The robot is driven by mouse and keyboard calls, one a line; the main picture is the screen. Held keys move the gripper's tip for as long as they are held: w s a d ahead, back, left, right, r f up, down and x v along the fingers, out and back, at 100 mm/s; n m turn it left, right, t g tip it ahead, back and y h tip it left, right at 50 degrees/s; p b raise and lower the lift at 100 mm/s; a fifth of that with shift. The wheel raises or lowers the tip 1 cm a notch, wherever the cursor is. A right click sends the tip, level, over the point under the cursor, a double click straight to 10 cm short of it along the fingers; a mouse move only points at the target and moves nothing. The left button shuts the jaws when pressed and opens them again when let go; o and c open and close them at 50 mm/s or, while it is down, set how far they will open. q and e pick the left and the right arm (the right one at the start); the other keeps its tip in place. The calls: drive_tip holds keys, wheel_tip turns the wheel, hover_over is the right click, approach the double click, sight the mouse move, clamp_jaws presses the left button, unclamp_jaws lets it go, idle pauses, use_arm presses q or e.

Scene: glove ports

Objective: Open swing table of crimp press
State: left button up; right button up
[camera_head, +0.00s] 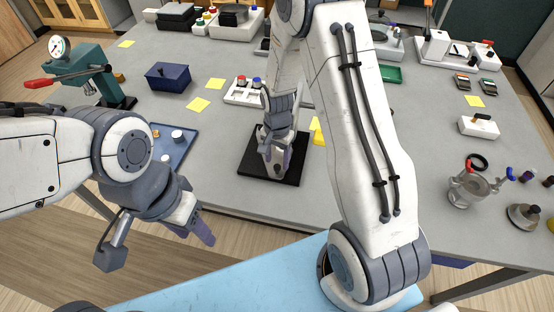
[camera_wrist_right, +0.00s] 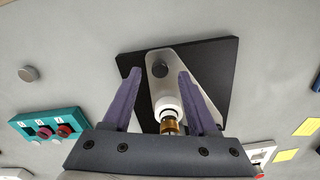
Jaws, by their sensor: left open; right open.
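A device on a square black base (camera_head: 250,165) stands at the middle front of the table; I take it for the crimp press, but my right arm hides much of it. In the right wrist view its base (camera_wrist_right: 220,85) carries a light grey rounded plate (camera_wrist_right: 180,62), with a white ring and a brass-coloured part (camera_wrist_right: 169,125). My right gripper (camera_wrist_right: 160,95) is open over it, one purple finger on each side of the plate and brass part; contact cannot be told. It also shows in the head view (camera_head: 277,160). My left gripper (camera_head: 192,228) is open and empty, in front of the table's edge.
A teal press with a gauge and red lever (camera_head: 95,75) stands at the left. A blue tray (camera_head: 170,150) with small parts and a dark blue box (camera_head: 168,77) are nearby. A white switch panel (camera_head: 245,92) sits behind the black base.

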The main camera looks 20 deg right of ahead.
drive_tip(key=shift+f, duration=1)
clamp_jaws()
idle(0.8)
